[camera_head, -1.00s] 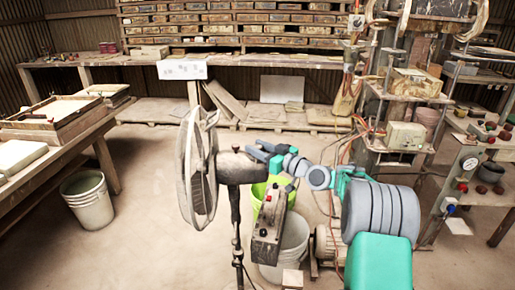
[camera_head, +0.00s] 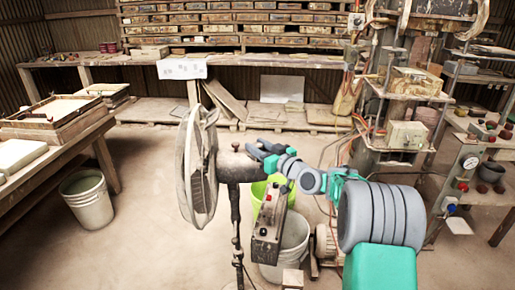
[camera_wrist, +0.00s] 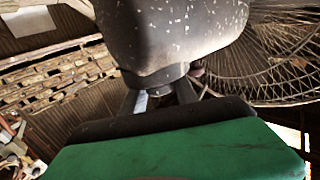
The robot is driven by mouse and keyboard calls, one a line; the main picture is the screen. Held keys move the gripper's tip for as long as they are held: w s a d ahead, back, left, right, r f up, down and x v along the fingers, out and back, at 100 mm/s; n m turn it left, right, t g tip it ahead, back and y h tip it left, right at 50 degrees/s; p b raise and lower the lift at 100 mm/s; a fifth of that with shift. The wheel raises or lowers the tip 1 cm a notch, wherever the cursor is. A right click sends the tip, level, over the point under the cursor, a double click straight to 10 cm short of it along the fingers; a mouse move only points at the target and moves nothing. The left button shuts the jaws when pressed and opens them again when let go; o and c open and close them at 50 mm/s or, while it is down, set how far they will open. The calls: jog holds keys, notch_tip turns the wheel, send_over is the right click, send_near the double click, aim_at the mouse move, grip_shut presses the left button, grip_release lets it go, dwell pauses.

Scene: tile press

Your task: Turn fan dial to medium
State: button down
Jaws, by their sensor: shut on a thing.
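The standing fan has a round wire cage (camera_head: 197,165) and a dark, speckled motor housing (camera_head: 236,167) on a thin pole. My gripper (camera_head: 256,150) is at the right, rear end of the housing. In the wrist view the housing (camera_wrist: 170,35) fills the top, and a dark round dial-like part (camera_wrist: 155,77) sits at its near end. My gripper's fingers (camera_wrist: 158,97) are shut on this part from both sides. Any dial marks or pointer are hidden, so I cannot tell its setting.
A control box (camera_head: 268,225) with a red button stands right of the fan pole, close below my arm. A green bucket (camera_head: 262,188) and a pale bucket (camera_head: 290,245) are behind it. The press (camera_head: 405,135) is at the right.

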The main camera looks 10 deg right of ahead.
aim_at(246, 157)
jog(key=m+h, duration=0.1)
jog(key=h, duration=0.1)
jog(key=m+t+h, duration=0.1)
jog(key=h, duration=0.1)
jog(key=m+t+h, duration=0.1)
jog(key=m+h, duration=0.1)
jog(key=shift+a+r, duration=0.1)
jog(key=shift+a, duration=0.2)
jog(key=m+h+b, duration=0.1)
jog(key=h, duration=0.1)
jog(key=m+h+b, duration=0.2)
jog(key=shift+f+h, duration=0.3)
jog(key=shift+f, duration=0.05)
jog(key=m+h+b, duration=0.1)
jog(key=h+b, duration=0.1)
jog(key=m+h+b, duration=0.1)
jog(key=h+b, duration=0.1)
jog(key=shift+f+m+g, duration=0.15)
jog(key=shift+m+g, duration=0.15)
jog(key=shift+g, duration=0.1)
jog(key=shift+d+r+m+g+h+b, duration=0.15)
jog(key=shift+m+g+h+b, duration=0.6)
jog(key=shift+h, duration=0.4)
jog(key=shift+d+r+m+g+h+b, duration=0.15)
jog(key=shift+m+g+h+b, duration=0.4)
jog(key=shift+m+h+b, duration=0.5)
jog(key=shift+h, duration=0.4)
jog(key=c, duration=0.9)
grip_release()
jog(key=shift+r, duration=0.1)
